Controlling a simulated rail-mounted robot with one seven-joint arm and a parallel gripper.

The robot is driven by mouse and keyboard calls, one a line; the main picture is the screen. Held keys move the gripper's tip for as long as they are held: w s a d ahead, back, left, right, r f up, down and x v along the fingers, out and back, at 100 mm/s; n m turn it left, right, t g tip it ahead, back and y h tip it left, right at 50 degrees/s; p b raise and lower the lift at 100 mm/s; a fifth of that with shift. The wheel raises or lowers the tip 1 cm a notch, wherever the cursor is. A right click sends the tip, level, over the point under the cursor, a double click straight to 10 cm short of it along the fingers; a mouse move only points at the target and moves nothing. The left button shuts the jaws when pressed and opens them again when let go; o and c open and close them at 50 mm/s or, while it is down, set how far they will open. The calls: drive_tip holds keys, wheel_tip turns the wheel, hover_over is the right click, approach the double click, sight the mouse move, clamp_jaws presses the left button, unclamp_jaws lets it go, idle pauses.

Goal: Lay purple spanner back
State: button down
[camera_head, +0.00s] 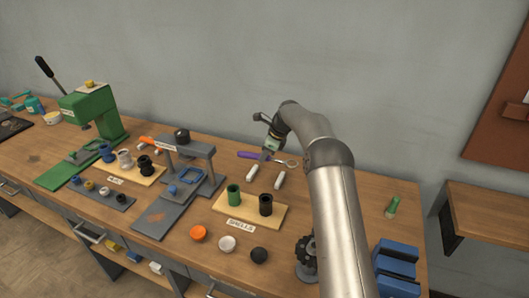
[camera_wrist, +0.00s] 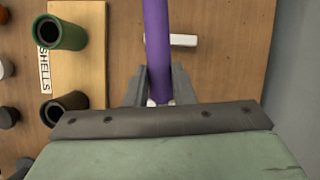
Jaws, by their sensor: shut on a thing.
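The purple spanner (camera_head: 248,155) is toward the back of the bench, its purple handle pointing left and its metal ring end (camera_head: 291,163) pointing right. My gripper (camera_head: 266,156) is shut on it, pointing down. In the wrist view the purple handle (camera_wrist: 157,45) runs up from between the jaws (camera_wrist: 158,92), and the ring end is hidden there. Two short white blocks, one on the left (camera_head: 252,172) and one on the right (camera_head: 280,180), lie just in front of the spanner. One white block (camera_wrist: 184,40) shows partly behind the handle. I cannot tell the spanner's height above the bench.
A wooden board labelled SHELLS (camera_head: 240,212) with a green shell (camera_head: 233,194) and a black shell (camera_head: 265,204) stands in front. A grey press frame (camera_head: 188,160) is to the left. Blue blocks (camera_head: 396,262) sit front right. The wall is close behind.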

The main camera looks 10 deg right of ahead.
drive_tip(key=shift+w+m, duration=0.7)
drive_tip(key=shift+m, duration=0.1)
drive_tip(key=shift+t, duration=0.3)
drive_tip(key=shift+f+b, duration=1.3)
drive_tip(key=shift+f, duration=2.4)
drive_tip(key=shift+f, duration=0.1)
drive_tip(key=c, duration=1.2)
unclamp_jaws()
drive_tip(key=shift+o, duration=0.2)
drive_tip(key=shift+f, duration=0.1)
drive_tip(key=b+v, duration=0.2)
drive_tip(key=v, duration=1.5)
drive_tip(key=shift+a+r+b, duration=0.15)
drive_tip(key=shift+r+b, duration=0.2)
drive_tip(key=shift+b, duration=0.05)
